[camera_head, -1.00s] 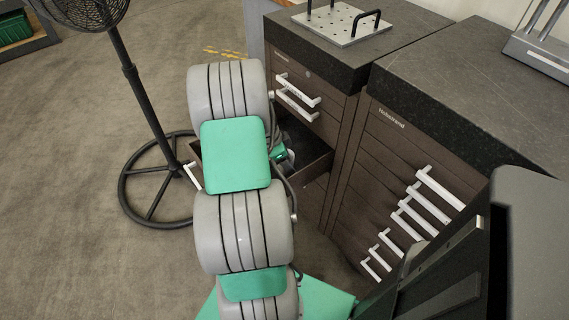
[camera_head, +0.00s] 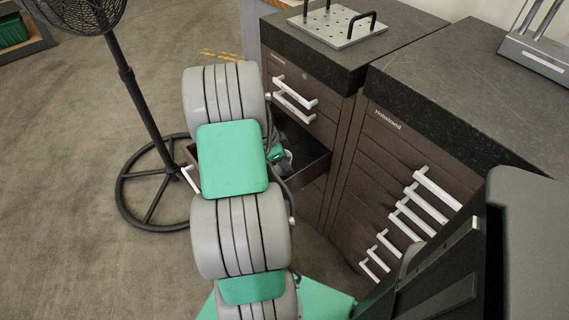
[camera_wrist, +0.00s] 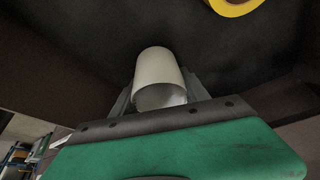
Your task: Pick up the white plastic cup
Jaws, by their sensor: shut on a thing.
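The white plastic cup (camera_wrist: 157,72) shows in the wrist view inside an open drawer, lying on its side or tilted, with its open rim towards the camera. My gripper (camera_wrist: 158,98) has a grey finger on each side of the cup and is shut on it. The green palm of the gripper hides the lower part of the picture. In the head view my arm covers much of the open drawer (camera_head: 306,158), and the cup cannot be made out clearly there.
A yellow ring-shaped thing (camera_wrist: 234,5) lies in the drawer near the cup. Drawer walls (camera_wrist: 85,80) rise close by. A second drawer cabinet (camera_head: 372,180) stands at the right. A black fan (camera_head: 130,90) stands on the floor at the left.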

